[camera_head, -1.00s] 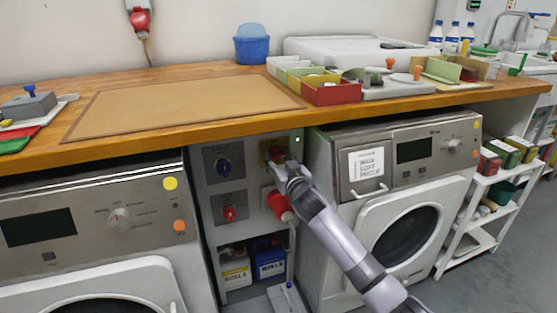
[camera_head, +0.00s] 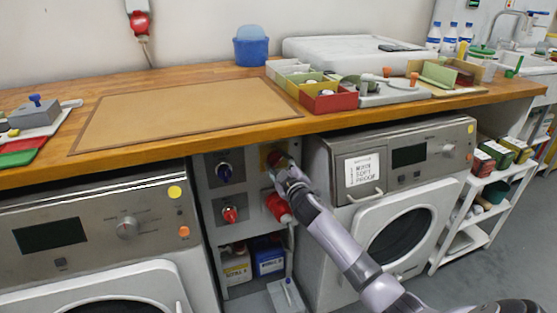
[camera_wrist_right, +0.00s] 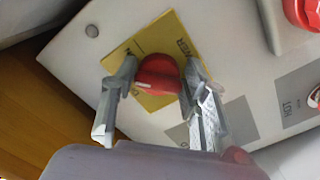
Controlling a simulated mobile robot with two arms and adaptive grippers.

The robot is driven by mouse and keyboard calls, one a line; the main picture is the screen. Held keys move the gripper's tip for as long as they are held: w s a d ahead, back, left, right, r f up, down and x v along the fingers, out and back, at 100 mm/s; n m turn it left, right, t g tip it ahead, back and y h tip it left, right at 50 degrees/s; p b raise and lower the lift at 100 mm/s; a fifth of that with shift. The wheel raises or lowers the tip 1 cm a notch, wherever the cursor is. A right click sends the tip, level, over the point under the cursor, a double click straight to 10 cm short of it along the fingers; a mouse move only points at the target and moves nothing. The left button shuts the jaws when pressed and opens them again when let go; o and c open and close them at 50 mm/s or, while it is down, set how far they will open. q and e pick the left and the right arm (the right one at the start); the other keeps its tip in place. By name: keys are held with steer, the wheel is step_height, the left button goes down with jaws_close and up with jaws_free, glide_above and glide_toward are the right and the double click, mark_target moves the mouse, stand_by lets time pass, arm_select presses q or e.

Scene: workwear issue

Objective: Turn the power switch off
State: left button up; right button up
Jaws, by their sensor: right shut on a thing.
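The power switch is a red rotary knob (camera_wrist_right: 158,75) on a yellow plate (camera_wrist_right: 172,40), fixed to a grey panel (camera_head: 247,190) under the counter, between two washing machines. My right gripper (camera_wrist_right: 160,82) has a finger on each side of the knob and is shut on it. In the head view my right gripper (camera_head: 282,170) covers most of the switch. The lettering on the yellow plate is only partly readable. My left gripper is out of view.
Blue and yellow containers stand on the shelf beneath. A wooden counter (camera_head: 200,140) overhangs the panel closely.

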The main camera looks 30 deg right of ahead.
steer(key=n+p, duration=0.1)
steer(key=n, duration=0.4)
steer(key=shift+r+n+p, duration=0.1)
steer(key=shift+n+p, duration=0.2)
steer(key=shift+p, duration=0.1)
arm_select(q)
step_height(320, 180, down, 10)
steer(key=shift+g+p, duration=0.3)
steer(key=shift+p, duration=0.1)
arm_select(e)
steer(key=shift+d+n, duration=0.1)
steer(key=shift+n, duration=1.9)
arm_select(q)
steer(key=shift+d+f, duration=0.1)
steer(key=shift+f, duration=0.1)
arm_select(e)
steer(key=o, duration=1.2)
steer(key=shift+c, duration=0.2)
steer(key=shift+r, duration=0.1)
steer(key=v, duration=1.2)
